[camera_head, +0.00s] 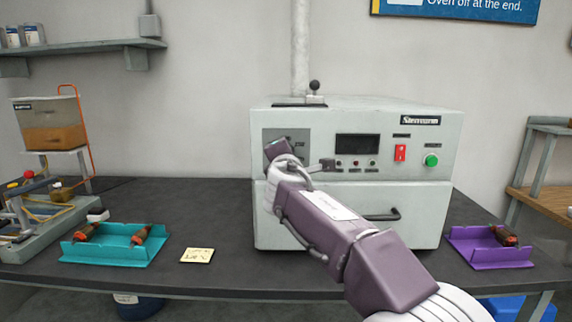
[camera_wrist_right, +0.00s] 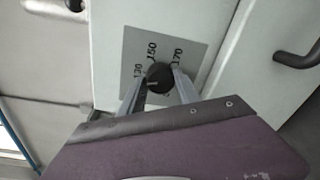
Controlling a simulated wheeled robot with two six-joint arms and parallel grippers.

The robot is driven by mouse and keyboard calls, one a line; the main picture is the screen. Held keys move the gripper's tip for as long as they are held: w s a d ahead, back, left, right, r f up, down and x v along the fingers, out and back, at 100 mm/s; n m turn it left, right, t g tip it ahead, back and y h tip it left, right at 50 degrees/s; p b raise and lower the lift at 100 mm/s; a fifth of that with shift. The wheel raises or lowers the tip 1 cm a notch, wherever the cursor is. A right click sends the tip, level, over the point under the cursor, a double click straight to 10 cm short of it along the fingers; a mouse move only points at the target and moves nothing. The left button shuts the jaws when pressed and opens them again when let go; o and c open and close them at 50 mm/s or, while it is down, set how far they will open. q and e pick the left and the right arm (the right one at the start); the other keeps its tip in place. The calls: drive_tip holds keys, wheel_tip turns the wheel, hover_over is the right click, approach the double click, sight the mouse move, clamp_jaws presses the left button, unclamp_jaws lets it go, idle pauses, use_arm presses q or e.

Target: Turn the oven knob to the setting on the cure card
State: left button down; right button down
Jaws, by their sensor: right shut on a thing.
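The oven (camera_head: 350,222) is a pale grey box on the dark bench. Its black knob (camera_wrist_right: 159,73) sits on a grey dial plate (camera_wrist_right: 193,32) marked 130, 150 and 170 in the right wrist view. My right gripper (camera_wrist_right: 158,82) has one finger on each side of the knob and is shut on it. A light line on the knob points roughly left, near the 130 side; its exact setting is hard to tell. In the head view my right arm hides the knob. The cure card (camera_head: 197,255) may be the small yellow note on the bench; its writing is too small to read. My left gripper is not in view.
A teal tray (camera_head: 110,257) with armatures lies left of the note, and a purple tray (camera_head: 490,259) right of the oven. The oven has a display (camera_head: 357,146), a red switch (camera_head: 400,153), a green button (camera_head: 431,160) and a door handle (camera_head: 382,216).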

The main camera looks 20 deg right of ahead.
drive_tip(key=shift+f+m+b, duration=0.1)
drive_tip(key=shift+m+b, duration=0.6)
drive_tip(key=shift+m, duration=0.5)
drive_tip(key=c, duration=0.9)
unclamp_jaws()
drive_tip(key=b+v, duration=0.1)
drive_tip(key=v, duration=0.8)
drive_tip(key=shift+d, duration=0.1)
